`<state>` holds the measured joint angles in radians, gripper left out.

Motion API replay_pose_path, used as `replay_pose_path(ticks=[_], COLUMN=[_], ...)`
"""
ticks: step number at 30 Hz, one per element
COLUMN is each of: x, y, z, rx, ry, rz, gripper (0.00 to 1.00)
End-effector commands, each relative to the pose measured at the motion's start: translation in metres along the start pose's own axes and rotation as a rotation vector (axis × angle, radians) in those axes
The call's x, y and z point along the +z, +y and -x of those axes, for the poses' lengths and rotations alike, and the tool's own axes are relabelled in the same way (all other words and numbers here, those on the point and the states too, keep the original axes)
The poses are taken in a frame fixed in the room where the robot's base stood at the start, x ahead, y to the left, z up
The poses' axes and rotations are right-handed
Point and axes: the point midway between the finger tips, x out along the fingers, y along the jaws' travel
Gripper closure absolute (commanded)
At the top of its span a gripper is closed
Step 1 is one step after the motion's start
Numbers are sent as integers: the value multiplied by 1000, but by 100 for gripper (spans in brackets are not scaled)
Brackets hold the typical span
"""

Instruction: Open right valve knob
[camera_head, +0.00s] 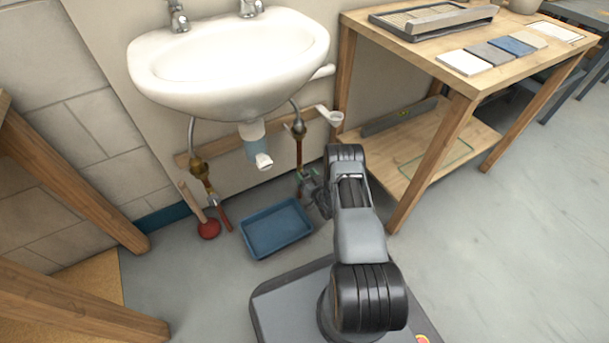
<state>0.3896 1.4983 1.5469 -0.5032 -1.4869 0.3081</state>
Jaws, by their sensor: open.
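Under the white sink (230,62), a copper pipe with a brass fitting (299,130) comes down on the right side. The right valve knob sits at the low end of this pipe, but my gripper covers that spot and I cannot make the knob out. My gripper (308,180) is open, at the foot of the right pipe, with small green marks by its fingers. Whether it touches the knob cannot be told. On the left pipe, a brass fitting (199,168) and a valve with a red handle (224,218) show.
A blue tray (275,229) lies on the floor left of my gripper. A red plunger (208,229) stands farther left. A wooden workbench (437,150) stands close on the right. Open floor lies at front right.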

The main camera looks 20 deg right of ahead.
Motion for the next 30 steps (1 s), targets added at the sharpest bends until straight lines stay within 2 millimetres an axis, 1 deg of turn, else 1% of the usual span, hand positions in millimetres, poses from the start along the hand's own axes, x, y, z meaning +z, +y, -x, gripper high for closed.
replay_pose_path(ticks=[7,22,30], x=[0,0,1], y=[0,-1,-2], z=[0,0,0], rx=[1,-2,-2], ry=[0,-1,-2], rz=[0,0,34], gripper=[32,80,80])
